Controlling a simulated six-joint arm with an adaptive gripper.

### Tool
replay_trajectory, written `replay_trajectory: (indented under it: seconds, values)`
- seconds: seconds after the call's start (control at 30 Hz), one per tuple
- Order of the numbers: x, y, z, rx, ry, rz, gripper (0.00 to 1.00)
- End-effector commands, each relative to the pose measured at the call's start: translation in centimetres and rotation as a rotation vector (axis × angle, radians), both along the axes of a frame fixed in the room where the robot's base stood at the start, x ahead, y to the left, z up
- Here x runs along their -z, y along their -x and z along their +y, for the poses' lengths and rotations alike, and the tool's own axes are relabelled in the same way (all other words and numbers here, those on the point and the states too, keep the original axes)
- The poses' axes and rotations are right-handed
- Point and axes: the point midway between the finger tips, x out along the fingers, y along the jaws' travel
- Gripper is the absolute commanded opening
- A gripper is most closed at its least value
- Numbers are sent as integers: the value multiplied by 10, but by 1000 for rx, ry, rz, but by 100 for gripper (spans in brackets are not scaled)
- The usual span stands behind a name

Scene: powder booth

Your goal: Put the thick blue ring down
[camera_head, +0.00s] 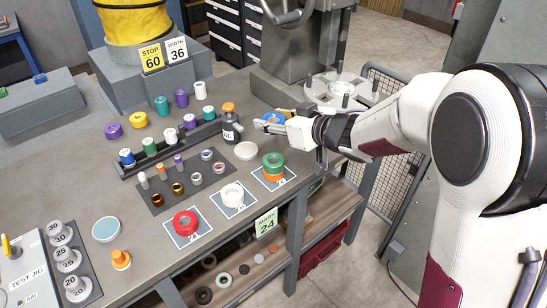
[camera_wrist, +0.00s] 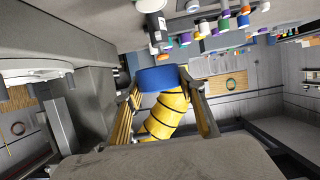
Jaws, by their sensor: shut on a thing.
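My gripper (camera_head: 268,124) is shut on the thick blue ring (camera_head: 275,117) at the back right of the bench, near the dark bottle. In the wrist view the blue ring (camera_wrist: 160,78) sits between the two fingertips, its wide side facing the camera. In the head view the fingers cover part of the ring. The ring appears held above the bench; its exact height is hard to tell.
Three marked mats line the front edge: one bears a red ring (camera_head: 185,223), one a white ring (camera_head: 232,194), one green (camera_head: 273,160) and orange rings. A dark bottle (camera_head: 231,128) and pale disc (camera_head: 246,151) stand nearby. A rack (camera_head: 170,148) holds several coloured spools.

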Motion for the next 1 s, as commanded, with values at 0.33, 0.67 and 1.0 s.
replay_trajectory:
  seconds: [0.33, 0.67, 1.0]
  values:
    - [32, 0, 0, 0, 0, 3, 11]
    - [61, 0, 0, -1, -1, 0, 11]
    - [62, 0, 0, -1, -1, 0, 11]
